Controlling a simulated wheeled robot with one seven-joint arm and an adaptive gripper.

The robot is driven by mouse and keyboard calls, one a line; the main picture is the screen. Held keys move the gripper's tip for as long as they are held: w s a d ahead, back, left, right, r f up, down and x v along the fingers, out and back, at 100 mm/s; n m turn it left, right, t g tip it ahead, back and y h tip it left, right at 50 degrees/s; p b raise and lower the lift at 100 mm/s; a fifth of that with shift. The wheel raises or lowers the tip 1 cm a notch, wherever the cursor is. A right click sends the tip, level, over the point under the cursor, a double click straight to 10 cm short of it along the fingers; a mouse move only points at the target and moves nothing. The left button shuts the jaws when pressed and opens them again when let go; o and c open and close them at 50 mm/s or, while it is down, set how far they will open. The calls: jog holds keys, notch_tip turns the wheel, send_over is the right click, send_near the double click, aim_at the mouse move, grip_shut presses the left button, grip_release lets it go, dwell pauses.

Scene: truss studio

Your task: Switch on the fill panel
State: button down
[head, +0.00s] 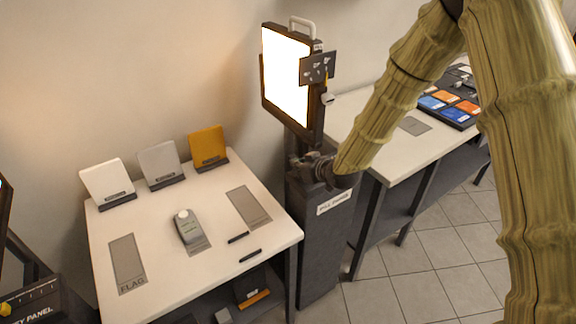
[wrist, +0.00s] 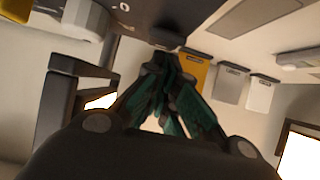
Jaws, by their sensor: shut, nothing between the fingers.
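The fill panel (head: 286,78) stands upright on a dark pedestal (head: 322,240) labelled FILL PANEL. Its face glows bright white in the head view. A dark plate (head: 317,68) with small controls and a pale knob (head: 327,99) are at its right edge. My gripper (head: 308,168) is just below the panel, near the top of the pedestal. I cannot tell from the head view whether it touches anything. In the wrist view, the fingers of my gripper (wrist: 168,62) are together and hold nothing.
A white table (head: 150,270) at left holds a small grey device (head: 187,226) and white, grey and yellow cards (head: 208,147) at its back. Another table (head: 375,150) at right carries a tray of coloured blocks (head: 450,105). Tiled floor (head: 400,280) is free in front.

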jog(key=shift+s+d, duration=0.2)
jog(key=shift+d, duration=0.2)
jog(key=shift+s, duration=0.3)
jog(key=shift+s+d, duration=0.3)
notch_tip(320, 180, up, 5)
jog(key=p, duration=0.2)
jog(key=shift+f+p, duration=0.2)
jog(key=shift+p, duration=0.15)
jog(key=shift+s+d+b, duration=0.15)
jog(key=shift+s+b, duration=0.1)
jog(key=shift+b, duration=0.3)
jog(key=w+r+b+v, duration=0.1)
jog(key=b+v, duration=0.1)
jog(key=v, duration=0.6)
jog(key=shift+s+r+b, duration=0.3)
jog(key=shift+r, duration=0.35)
